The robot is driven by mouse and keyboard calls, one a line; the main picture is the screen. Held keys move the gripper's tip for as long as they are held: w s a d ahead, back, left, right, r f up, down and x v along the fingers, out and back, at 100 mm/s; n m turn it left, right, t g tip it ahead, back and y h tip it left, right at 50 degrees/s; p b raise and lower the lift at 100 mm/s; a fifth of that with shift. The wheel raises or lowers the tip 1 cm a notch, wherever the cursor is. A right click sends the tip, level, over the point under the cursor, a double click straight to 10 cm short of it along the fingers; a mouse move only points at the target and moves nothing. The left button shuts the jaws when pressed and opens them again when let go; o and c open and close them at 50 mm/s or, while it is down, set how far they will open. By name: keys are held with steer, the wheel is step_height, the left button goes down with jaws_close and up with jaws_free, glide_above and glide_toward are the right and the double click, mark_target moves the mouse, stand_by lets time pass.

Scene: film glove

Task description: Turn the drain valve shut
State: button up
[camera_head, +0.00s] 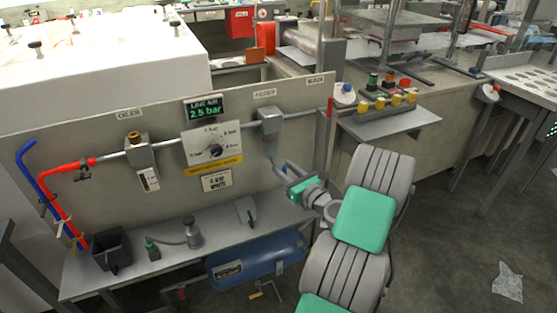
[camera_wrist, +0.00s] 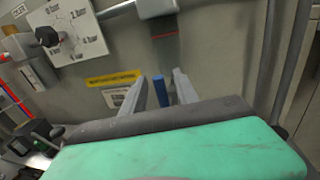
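My gripper (camera_head: 279,170) reaches toward the panel, under a grey box unit (camera_head: 269,121) on the pipe. In the wrist view its two fingers (camera_wrist: 162,90) stand apart, with a small blue upright piece (camera_wrist: 160,91) showing between them. A gap shows beside the piece, so the fingers look open around or in front of it; contact cannot be told. Above it a dark bowl with a red line (camera_wrist: 166,50) hangs from the box. The blue piece may be the drain valve; no label confirms this. My green wrist hides its lower part.
The panel (camera_head: 95,125) carries a gauge plate (camera_head: 212,149), an oiler (camera_head: 140,152) and red and blue hoses. Below, a shelf (camera_head: 125,270) holds a dark bin (camera_head: 111,249) and small fittings. A blue tank (camera_head: 255,262) lies underneath, with a yellow lever (camera_head: 266,291) below.

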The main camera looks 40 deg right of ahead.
steer(key=w, duration=0.3)
steer(key=shift+w+d+f, duration=0.1)
steer(key=shift+d, duration=0.05)
steer(key=shift+c, duration=0.3)
jaws_close()
